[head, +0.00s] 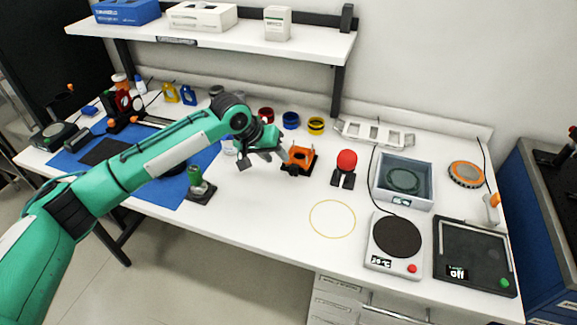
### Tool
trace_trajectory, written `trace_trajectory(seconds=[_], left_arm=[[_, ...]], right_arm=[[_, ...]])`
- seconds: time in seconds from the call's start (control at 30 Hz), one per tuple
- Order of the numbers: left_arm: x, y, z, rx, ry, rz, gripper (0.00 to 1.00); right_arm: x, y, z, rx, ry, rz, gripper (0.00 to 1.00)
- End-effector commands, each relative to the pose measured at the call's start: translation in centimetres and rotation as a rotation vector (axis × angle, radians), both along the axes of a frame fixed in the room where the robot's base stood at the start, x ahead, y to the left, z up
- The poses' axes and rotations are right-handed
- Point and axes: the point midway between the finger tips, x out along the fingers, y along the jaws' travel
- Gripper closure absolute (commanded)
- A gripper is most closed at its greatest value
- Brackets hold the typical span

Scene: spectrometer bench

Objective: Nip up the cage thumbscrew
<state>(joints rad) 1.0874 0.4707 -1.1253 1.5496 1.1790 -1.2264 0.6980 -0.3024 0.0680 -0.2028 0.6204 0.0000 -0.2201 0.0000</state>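An orange block-like mount (301,154) stands on a dark base on the white bench, just right of my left gripper. It looks like the cage, though I cannot be sure. A small dark knob (293,170) shows at its front lower left and may be the thumbscrew; it is too small to tell. My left gripper (263,160) hangs just above the bench with its fingers spread apart, and I see nothing between them. Its right finger is close to the orange mount; I cannot tell whether they touch. My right gripper is not in view.
Red, blue and yellow rings (316,125) stand behind. A green cylinder on a black base (197,186) is at front left. Bench around the yellow circle (332,202) is clear. A shelf (225,42) overhangs the back.

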Motion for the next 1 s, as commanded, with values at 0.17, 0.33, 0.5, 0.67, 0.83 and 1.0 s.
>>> trace_trajectory(seconds=[0.17,0.33,0.5,0.67,0.83,1.0], left_arm=[[1.0,-1.8,-3.2,0.001,0.002,-0.001,0.63],[1.7,-2.9,-5.6,0.001,0.001,-0.002,0.63],[2.1,-3.5,-6.9,0.000,0.000,-0.001,0.63],[2.2,-3.7,-7.2,0.000,-0.002,-0.001,0.63],[2.2,-3.6,-7.2,0.000,-0.002,-0.001,0.63],[2.2,-3.6,-7.2,0.000,-0.002,-0.001,0.97]], right_arm=[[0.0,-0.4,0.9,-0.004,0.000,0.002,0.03],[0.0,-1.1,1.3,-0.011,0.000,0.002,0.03],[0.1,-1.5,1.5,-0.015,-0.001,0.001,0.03],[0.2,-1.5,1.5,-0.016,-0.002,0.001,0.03],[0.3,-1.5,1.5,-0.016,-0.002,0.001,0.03],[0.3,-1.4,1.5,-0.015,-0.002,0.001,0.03]])
